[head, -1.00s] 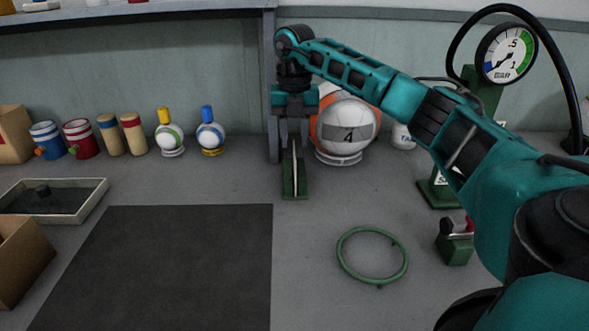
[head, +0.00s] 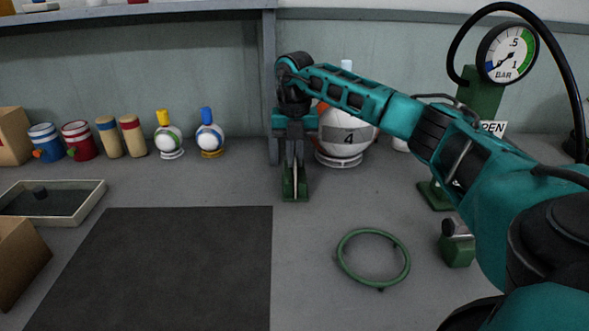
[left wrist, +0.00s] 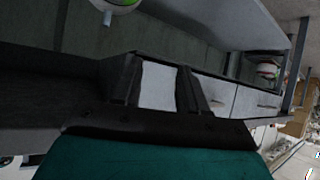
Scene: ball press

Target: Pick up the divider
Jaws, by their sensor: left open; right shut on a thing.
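The divider (head: 295,180) looks like a thin pale plate standing upright in a narrow green stand (head: 291,197), right of the dark mat. My right gripper (head: 294,162) points straight down above the stand and is shut on the divider's upper part. The fingers hide that part, and the divider's lower part is still within the stand. My left gripper (left wrist: 158,85) shows only in the left wrist view, open, with nothing between its fingers.
A dark mat (head: 170,265) lies to the left. A green ring (head: 343,265) lies at the front right. A pressure gauge (head: 507,53) stands at the right, and a shallow tray (head: 98,195) at the left.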

